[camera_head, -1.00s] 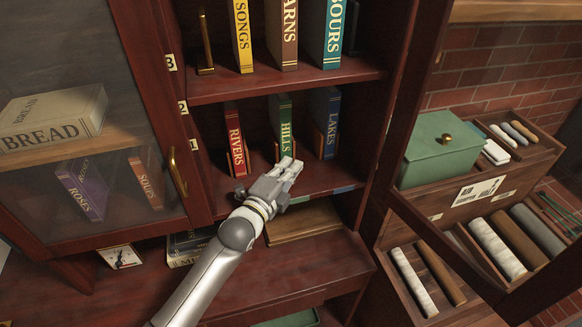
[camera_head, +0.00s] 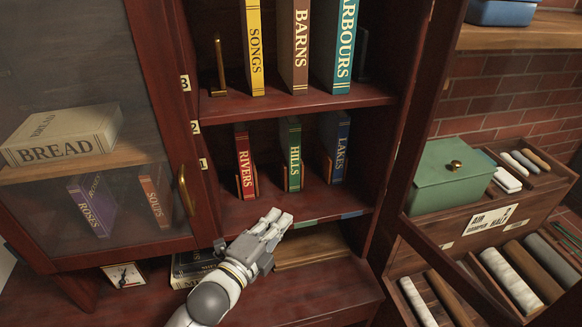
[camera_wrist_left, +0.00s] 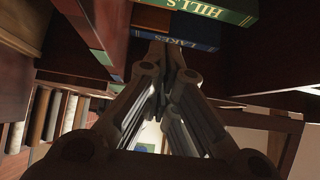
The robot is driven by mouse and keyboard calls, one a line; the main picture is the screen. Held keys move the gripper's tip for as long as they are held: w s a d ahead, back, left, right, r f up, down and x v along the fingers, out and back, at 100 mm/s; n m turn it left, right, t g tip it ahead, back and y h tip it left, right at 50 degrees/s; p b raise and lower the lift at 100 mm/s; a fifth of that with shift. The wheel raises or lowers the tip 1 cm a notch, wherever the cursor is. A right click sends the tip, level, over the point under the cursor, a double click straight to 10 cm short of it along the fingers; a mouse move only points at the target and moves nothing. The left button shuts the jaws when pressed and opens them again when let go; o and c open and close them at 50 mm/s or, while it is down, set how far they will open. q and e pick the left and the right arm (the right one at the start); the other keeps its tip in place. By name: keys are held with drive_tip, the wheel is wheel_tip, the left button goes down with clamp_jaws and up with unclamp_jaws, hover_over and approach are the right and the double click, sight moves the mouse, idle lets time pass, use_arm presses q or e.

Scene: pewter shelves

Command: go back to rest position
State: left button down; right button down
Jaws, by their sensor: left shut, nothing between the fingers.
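My left gripper (camera_head: 273,226) is shut and empty. In the head view it is in front of the lower shelf's front edge, below the green book HILLS (camera_head: 291,153) and apart from it. HILLS stands upright between the red book RIVERS (camera_head: 244,162) and the blue book LAKES (camera_head: 336,146). In the left wrist view the shut fingers (camera_wrist_left: 172,55) point toward the shelf, with LAKES (camera_wrist_left: 190,30) and HILLS (camera_wrist_left: 215,8) beyond them. My right gripper is in neither view.
A glass door (camera_head: 100,220) stands open at left, with BREAD (camera_head: 62,134) seen through it. Above are SONGS, BARNS and another tall book (camera_head: 342,50). A green box (camera_head: 450,175) and drawers with rolls are at right. The desk top (camera_head: 300,290) is mostly clear.

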use_arm(q)
drive_tip(key=s+a+f+n+g+y, duration=0.55)
drive_tip(key=s+a+f+n, duration=0.25)
drive_tip(key=s+f+n, duration=0.35)
drive_tip(key=s+a+f+n+g+y, duration=0.1)
drive_tip(key=s+a+f+n+g, duration=0.15)
drive_tip(key=s+n, duration=0.4)
drive_tip(key=s+a+f+n+g+y, duration=0.2)
drive_tip(key=s+a+n+g, duration=0.15)
drive_tip(key=s, duration=0.65)
wheel_tip(320, 180, down, 26)
drive_tip(key=s+g, duration=0.2)
drive_tip(key=s+a+f+g, duration=0.1)
drive_tip(key=s+a+f, duration=0.2)
drive_tip(key=s+f, duration=1.3)
drive_tip(key=shift+s, duration=0.25)
drive_tip(key=shift+d+m+g, duration=0.1)
drive_tip(key=shift+m+g, duration=0.15)
